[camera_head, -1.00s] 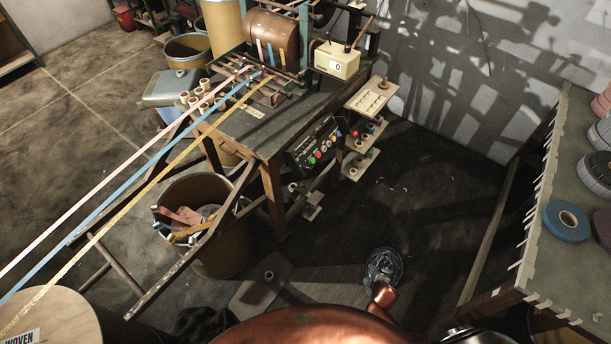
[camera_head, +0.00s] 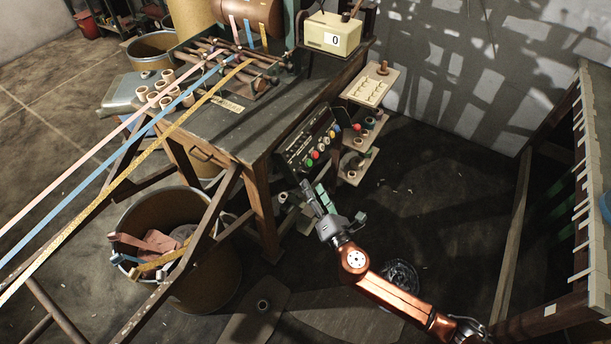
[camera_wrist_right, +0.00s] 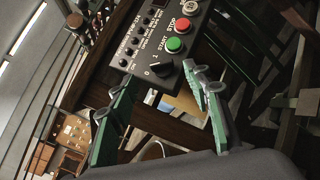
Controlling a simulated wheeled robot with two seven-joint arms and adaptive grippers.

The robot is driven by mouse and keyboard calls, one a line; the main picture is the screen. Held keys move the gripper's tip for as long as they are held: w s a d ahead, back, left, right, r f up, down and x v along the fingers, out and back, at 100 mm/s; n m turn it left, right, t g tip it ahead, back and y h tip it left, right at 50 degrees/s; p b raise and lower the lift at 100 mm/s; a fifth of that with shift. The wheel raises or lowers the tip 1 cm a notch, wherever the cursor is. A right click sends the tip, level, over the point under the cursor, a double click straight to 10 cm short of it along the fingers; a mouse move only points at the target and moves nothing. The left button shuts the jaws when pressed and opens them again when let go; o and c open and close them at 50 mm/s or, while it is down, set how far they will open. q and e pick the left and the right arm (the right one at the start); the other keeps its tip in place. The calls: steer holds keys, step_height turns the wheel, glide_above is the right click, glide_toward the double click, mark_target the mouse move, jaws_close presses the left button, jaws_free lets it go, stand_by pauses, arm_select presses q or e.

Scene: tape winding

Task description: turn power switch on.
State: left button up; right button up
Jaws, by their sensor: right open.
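The dark control panel (camera_head: 297,148) is on the side of the machine table in the head view. In the right wrist view, the panel (camera_wrist_right: 140,45) carries a black rotary switch knob (camera_wrist_right: 161,69) at its lower corner, with marks 0 and 1 beside it. My right gripper (camera_head: 313,191) is just below the panel in the head view. In the wrist view the right gripper (camera_wrist_right: 152,93) has its green fingers spread and empty, the knob lying ahead between the tips; I see no clear contact. My left gripper is out of view.
Beside the knob are a green START button (camera_wrist_right: 174,44) and a red STOP button (camera_wrist_right: 182,24). Small wooden shelves (camera_head: 370,86) stand right of the panel. A bin (camera_head: 205,285) stands below the tapes. The floor around my right arm is mostly clear.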

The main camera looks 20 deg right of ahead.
mark_target(306, 173)
steer(key=w, duration=0.2)
steer(key=w+b, duration=0.1)
steer(key=w, duration=0.1)
steer(key=shift+f, duration=0.2)
steer(key=shift+w+a+b, duration=0.1)
steer(key=shift+w+b, duration=0.25)
steer(key=shift+w, duration=0.4)
steer(key=shift+w+r, duration=0.15)
steer(key=shift+w, duration=0.2)
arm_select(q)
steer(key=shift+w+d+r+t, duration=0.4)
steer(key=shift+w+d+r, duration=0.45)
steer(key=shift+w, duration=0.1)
arm_select(e)
steer(key=c, duration=1.2)
